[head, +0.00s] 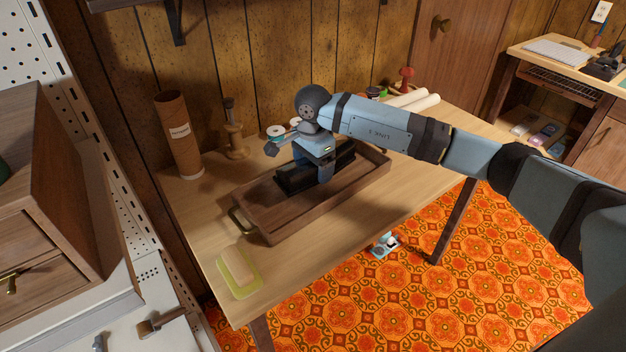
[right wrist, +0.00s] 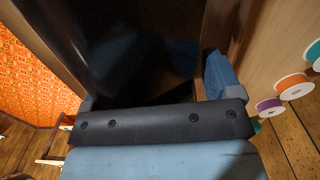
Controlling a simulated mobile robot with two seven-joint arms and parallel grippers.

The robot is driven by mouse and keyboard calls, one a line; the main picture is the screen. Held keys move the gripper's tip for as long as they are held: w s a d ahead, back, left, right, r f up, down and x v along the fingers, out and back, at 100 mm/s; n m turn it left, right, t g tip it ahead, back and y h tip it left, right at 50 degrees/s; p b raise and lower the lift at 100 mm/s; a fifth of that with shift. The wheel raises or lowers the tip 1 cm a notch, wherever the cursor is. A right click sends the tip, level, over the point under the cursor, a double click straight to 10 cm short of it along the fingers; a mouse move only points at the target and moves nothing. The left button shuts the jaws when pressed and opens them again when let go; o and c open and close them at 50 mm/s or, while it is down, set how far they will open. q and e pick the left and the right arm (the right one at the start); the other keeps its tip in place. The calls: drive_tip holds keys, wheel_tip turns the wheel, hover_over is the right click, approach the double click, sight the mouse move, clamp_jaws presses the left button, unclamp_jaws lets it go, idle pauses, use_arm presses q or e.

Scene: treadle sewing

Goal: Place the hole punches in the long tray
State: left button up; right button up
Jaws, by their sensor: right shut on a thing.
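The long tray (head: 290,219) is a brown wooden tray with a brass handle at its near left end, lying on the wooden table. A black hole punch (head: 295,180) is inside it, long and dark. Black also shows to the right of my gripper (head: 345,159); I cannot tell whether that is the same punch or a second one. My right gripper (head: 322,172) points down into the tray and is shut on the black punch, covering its middle. In the right wrist view the dark punch (right wrist: 140,45) lies between the blue fingers. My left gripper is not in view.
A cardboard tube (head: 179,135) and a wooden spool stand (head: 235,140) are behind the tray. A green-yellow pad with a sponge-like block (head: 238,270) lies at the near left. Thread spools (right wrist: 295,87) stand beside the tray. The table's front strip is clear.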

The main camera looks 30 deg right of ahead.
wheel_tip(320, 180, down, 4)
drive_tip(key=shift+r+b, duration=0.15)
drive_tip(key=shift+b, duration=0.2)
drive_tip(key=shift+f, duration=0.4)
drive_tip(key=o, duration=1.2)
drive_tip(key=shift+o, duration=0.2)
